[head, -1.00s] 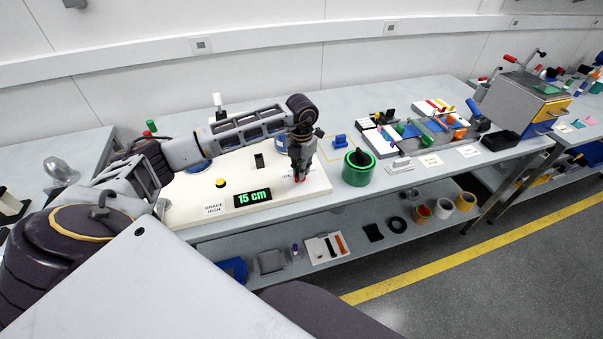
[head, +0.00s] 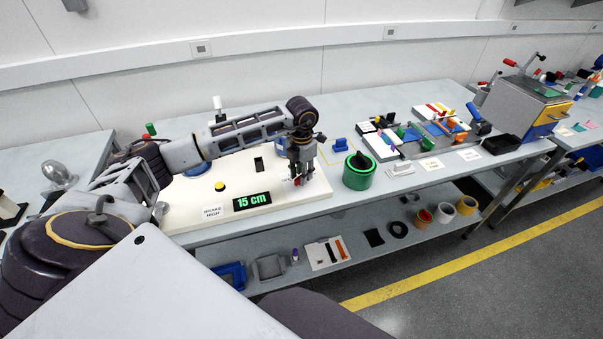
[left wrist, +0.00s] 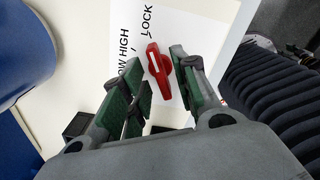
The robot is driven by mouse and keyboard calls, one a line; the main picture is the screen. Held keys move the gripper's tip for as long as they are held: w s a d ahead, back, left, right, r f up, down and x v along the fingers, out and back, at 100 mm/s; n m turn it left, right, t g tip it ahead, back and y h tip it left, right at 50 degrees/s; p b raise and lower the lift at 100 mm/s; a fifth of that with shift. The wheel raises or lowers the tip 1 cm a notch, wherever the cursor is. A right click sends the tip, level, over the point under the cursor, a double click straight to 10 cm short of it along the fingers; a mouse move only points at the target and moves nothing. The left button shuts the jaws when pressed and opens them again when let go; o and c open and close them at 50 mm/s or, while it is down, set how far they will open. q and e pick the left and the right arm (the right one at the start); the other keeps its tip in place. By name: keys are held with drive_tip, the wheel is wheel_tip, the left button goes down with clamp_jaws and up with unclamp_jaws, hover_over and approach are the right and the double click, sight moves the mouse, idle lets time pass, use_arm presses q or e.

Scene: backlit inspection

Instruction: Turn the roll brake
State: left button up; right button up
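The roll brake is a small red knob (left wrist: 158,70) with a white pointer stripe, on a white label plate (left wrist: 200,25) marked LOW, HIGH and LOCK. My left gripper (head: 299,179) is over the knob at the right end of the white board (head: 285,203). In the left wrist view its green-padded fingers (left wrist: 160,85) stand apart on either side of the knob, and the right finger looks close to it. I cannot tell whether they touch. A sign (head: 213,211) reads BRAKE HIGH and a display (head: 252,201) reads 15 cm. My right gripper is out of view.
A green cylinder with a black top (head: 359,171) stands just right of the board. A yellow button (head: 220,186) and a small black block (head: 258,164) are on the board.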

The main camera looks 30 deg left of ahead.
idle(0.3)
use_arm(q)
wheel_tip(320, 180, up, 12)
idle(0.8)
idle(0.5)
